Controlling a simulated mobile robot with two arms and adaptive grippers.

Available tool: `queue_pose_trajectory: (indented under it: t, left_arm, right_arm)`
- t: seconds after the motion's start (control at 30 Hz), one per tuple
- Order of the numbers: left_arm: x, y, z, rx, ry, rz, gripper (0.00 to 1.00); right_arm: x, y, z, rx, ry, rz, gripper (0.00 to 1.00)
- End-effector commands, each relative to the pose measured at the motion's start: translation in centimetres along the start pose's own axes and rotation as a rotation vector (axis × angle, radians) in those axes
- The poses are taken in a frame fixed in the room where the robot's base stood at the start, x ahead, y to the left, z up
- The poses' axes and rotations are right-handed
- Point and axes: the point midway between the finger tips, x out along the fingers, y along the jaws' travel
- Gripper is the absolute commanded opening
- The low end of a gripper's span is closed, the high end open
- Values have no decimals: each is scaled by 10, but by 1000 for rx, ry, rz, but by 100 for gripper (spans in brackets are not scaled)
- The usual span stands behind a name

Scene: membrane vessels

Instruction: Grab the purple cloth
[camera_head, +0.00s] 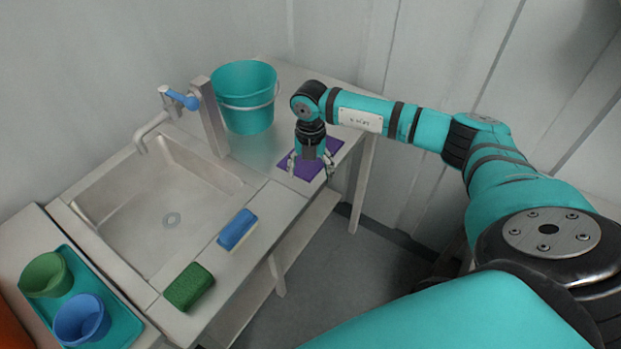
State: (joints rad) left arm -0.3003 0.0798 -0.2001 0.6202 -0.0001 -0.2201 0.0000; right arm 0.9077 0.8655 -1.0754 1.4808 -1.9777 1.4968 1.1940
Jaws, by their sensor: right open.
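The purple cloth (296,170) lies flat on the counter to the right of the sink, near the counter's front edge. My right gripper (311,172) points down over the cloth with its fingers spread, one on each side. The gripper hides the middle of the cloth. I cannot tell whether the fingertips touch it. My left gripper is not in view.
A teal bucket (246,112) stands behind the cloth, beside the tap (180,100). The sink (140,215) is empty. A blue sponge (238,230) and a green sponge (189,286) lie on the front ledge. A teal tray (118,328) holds a green bowl (45,275) and a blue bowl (82,320).

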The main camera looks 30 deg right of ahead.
Motion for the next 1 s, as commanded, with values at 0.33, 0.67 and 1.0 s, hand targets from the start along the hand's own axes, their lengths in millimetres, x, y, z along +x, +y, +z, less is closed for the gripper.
queue_pose_trajectory:
  t: [0.33,0.67,1.0]
  left_arm:
    - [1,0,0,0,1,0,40]
    - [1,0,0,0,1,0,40]
    - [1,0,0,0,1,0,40]
  right_arm:
    - [2,0,0,0,1,0,76]
    - [2,-1,-1,0,2,-3,55]
    - [3,-2,-1,0,4,-6,33]
